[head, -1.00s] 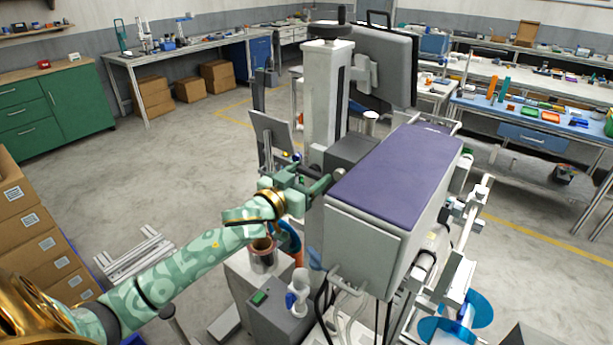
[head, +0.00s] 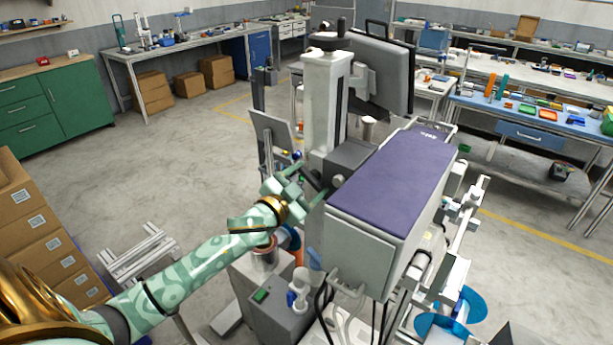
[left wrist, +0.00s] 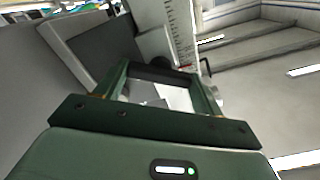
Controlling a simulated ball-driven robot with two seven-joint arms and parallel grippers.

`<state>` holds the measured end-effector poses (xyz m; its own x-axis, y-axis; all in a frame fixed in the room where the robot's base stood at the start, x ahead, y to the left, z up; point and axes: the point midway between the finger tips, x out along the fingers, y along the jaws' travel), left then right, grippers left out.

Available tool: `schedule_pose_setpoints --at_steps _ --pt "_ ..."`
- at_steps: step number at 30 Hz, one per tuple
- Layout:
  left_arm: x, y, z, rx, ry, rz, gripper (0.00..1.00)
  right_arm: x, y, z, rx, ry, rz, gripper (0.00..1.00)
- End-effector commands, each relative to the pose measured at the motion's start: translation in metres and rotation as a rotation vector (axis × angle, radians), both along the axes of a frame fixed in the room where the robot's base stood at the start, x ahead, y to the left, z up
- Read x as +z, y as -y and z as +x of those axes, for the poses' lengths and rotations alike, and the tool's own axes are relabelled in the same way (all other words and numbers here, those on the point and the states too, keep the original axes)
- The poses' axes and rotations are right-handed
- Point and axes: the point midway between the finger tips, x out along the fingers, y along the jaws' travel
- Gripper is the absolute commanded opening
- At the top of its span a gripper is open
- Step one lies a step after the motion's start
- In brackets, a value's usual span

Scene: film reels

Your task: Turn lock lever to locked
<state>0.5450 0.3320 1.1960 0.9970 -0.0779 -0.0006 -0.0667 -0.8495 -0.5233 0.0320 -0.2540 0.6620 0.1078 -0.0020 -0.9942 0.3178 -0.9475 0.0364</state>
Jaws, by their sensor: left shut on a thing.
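The lock lever (head: 312,180) is a short dark bar beside a round knob on the grey block of the machine's column, left of the purple-topped housing. My green left gripper (head: 298,186) is at the lever and shut on it; the fingers partly hide the lever. In the left wrist view, the green fingers (left wrist: 160,76) come together around a dark piece, with the white scaled column behind. The exact angle of the lever is hard to tell. My right gripper is not in view.
The grey housing with a purple top (head: 392,180) stands close to the right of my left gripper. The white column (head: 327,100) rises just behind it, with a monitor (head: 383,70) beyond.

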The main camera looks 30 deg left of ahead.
Motion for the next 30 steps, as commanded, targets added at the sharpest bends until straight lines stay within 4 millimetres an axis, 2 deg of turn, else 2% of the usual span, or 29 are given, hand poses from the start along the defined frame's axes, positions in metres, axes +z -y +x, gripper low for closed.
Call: schedule_pose_setpoints --at_steps 12,30 --pt "0.001 0.001 0.0 0.0 0.031 0.392 0.45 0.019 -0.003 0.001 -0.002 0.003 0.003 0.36" --pt "-0.001 0.001 0.0 -0.002 0.07 0.89 0.45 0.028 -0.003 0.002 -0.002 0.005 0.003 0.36"
